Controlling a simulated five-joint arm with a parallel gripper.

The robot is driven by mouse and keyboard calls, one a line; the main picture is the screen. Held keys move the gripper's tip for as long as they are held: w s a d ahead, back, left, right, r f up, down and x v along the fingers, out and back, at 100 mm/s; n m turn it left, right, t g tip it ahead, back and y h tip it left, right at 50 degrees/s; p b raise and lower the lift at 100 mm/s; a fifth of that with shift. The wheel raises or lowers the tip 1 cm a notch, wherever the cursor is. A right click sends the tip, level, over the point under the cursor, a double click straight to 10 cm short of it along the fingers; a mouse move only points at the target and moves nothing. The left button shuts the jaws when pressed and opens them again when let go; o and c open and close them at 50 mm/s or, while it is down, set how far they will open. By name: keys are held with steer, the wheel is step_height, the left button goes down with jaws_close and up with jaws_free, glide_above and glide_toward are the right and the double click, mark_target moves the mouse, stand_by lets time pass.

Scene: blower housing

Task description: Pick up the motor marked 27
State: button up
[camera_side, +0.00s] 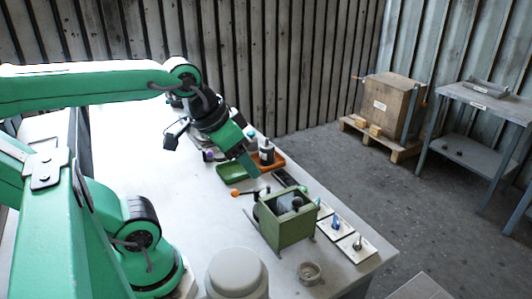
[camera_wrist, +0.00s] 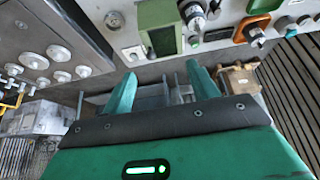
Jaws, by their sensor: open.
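No marking 27 can be read in either view, so I cannot tell which part is that motor. A dark motor-like part with a light top (camera_side: 266,153) stands in an orange tray (camera_side: 279,166) on the table. My gripper (camera_side: 247,168) is above the table near the trays. In the wrist view my gripper (camera_wrist: 160,78) has its two green fingers apart, with nothing held between them.
A green housing box (camera_side: 287,230) stands on the table (camera_side: 140,150) nearer the front, with small plates (camera_side: 355,247) bearing parts beside it. A grey cylinder (camera_side: 236,273) and a small round cup (camera_side: 310,272) are near the front edge. The table's left part looks clear.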

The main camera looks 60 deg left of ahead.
step_height(320, 180, up, 4)
steer(key=n+g, duration=0.6)
steer(key=n, duration=0.1)
glide_above(269, 186)
step_height(269, 186, down, 22)
steer(key=shift+a+r, duration=0.1)
steer(key=shift+r, duration=0.05)
stand_by(0.7)
steer(key=shift+f, duration=2.6)
steer(key=shift+r, duration=0.1)
steer(key=c, duration=1.1)
